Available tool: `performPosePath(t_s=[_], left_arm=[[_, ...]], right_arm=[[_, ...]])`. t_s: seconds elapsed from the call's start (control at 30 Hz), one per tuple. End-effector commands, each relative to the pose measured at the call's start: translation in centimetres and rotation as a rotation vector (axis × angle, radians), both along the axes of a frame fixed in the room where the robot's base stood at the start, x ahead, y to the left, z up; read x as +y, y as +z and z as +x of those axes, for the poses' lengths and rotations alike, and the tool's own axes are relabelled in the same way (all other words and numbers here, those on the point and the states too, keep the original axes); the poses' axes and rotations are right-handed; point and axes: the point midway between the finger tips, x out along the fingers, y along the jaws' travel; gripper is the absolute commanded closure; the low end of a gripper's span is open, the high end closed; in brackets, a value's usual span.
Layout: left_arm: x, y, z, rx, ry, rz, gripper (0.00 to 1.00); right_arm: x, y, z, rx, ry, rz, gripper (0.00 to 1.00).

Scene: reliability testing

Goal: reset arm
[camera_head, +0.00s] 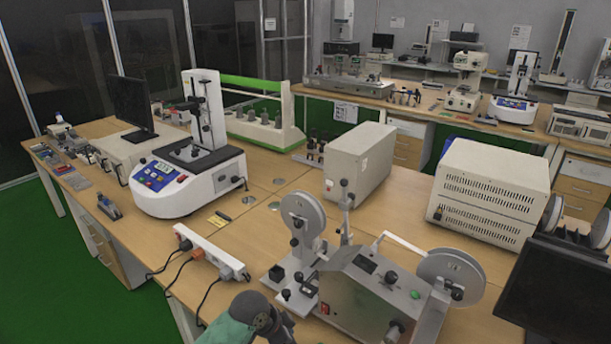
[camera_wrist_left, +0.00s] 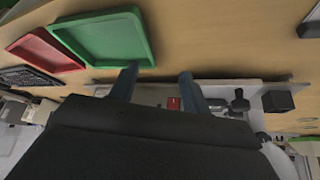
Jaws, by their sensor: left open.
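My left gripper (camera_wrist_left: 158,74) shows in the left wrist view as two blue-grey fingers standing apart, with nothing between them. The dark body of the gripper fills the lower part of that view. Beyond the fingers lie a green tray (camera_wrist_left: 136,28) and a red tray (camera_wrist_left: 40,50) on the wooden surface. In the head view a grey and green rounded part shows at the bottom edge, probably a piece of my arm; no gripper fingers show there. My right gripper is not in view.
The wooden bench (camera_head: 290,212) carries a white tester with a blue panel (camera_head: 185,175), a power strip (camera_head: 212,250), a grey box (camera_head: 358,160), a wheel-fitted metal machine (camera_head: 365,290) and a vented cream box (camera_head: 490,190). A dark monitor (camera_head: 560,290) stands at the right. Green floor is clear at the left.

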Motion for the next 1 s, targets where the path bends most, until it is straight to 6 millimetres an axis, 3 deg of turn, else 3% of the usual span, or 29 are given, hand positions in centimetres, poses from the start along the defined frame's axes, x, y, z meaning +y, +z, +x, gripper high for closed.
performPosePath(t_s=[0.37, 0.8, 1.0], left_arm=[[2.8, -1.9, -7.3, 0.032, 0.265, -0.019, 0.53], [10.2, -3.4, -16.6, 0.086, 0.638, 0.044, 0.53], [13.3, -3.6, -20.0, 0.104, 0.765, 0.089, 0.53]], right_arm=[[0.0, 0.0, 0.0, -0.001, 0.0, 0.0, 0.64], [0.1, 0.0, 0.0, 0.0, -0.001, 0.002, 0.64], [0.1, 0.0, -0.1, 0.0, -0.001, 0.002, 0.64]])
